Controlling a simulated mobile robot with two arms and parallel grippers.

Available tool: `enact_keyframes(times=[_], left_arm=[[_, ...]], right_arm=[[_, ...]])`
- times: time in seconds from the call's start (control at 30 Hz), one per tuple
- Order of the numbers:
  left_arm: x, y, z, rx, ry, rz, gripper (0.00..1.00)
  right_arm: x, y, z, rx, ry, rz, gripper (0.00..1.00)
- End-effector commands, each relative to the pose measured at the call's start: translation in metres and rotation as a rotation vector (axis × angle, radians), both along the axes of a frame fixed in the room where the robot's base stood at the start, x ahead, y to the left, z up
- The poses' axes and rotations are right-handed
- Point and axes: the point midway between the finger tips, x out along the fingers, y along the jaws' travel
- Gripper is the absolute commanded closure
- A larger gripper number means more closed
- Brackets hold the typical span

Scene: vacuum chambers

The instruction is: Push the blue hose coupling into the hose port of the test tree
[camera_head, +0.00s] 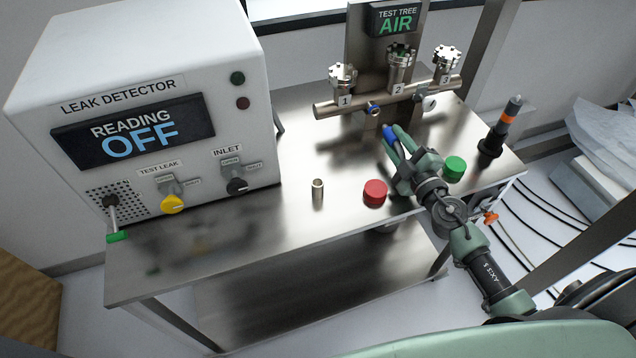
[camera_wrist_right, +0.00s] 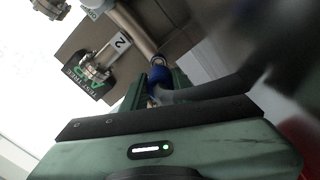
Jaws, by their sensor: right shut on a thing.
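The test tree is a metal manifold (camera_head: 330,108) with numbered valves and a sign reading "TEST TREE AIR" (camera_head: 395,20). Its blue-ringed hose port (camera_head: 374,109) faces the front between valves 1 and 2. My right gripper (camera_head: 393,134) is shut on the blue hose coupling (camera_head: 388,132), in front of and slightly right of the port. In the right wrist view the blue coupling (camera_wrist_right: 160,77) sits between the fingers, with blue at the manifold just beyond it. A small gap shows in the head view; contact is unclear in the wrist view. My left gripper is not in view.
The leak detector (camera_head: 150,60), reading OFF, stands at the left. A red cap (camera_head: 375,192), a small metal cylinder (camera_head: 318,188) and a green cap (camera_head: 454,168) are on the steel table (camera_head: 240,235). A black, orange-banded device (camera_head: 500,130) stands at the right.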

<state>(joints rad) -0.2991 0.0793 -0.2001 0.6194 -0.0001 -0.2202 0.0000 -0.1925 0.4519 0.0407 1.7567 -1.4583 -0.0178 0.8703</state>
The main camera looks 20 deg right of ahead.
Motion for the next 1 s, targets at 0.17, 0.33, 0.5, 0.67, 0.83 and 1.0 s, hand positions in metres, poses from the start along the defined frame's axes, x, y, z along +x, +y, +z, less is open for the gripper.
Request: enact_keyframes(times=[0.17, 0.33, 0.5, 0.67, 0.83, 1.0], left_arm=[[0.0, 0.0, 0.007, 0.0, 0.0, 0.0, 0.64], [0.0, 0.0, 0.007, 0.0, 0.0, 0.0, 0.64], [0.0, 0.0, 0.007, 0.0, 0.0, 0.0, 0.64], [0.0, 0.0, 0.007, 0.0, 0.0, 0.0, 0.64], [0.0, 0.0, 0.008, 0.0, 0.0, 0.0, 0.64], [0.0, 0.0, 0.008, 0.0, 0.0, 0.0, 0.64]], right_arm=[[0.027, 0.001, 0.008, -0.005, -0.006, 0.002, 1.0], [0.037, 0.001, 0.007, -0.006, -0.004, 0.005, 1.0], [0.039, 0.002, 0.006, -0.007, -0.003, 0.005, 1.0], [0.039, 0.002, 0.006, -0.007, -0.002, 0.006, 1.0], [0.04, 0.001, 0.006, -0.01, -0.001, 0.004, 1.0], [0.04, 0.001, 0.006, -0.011, -0.001, 0.004, 1.0]])
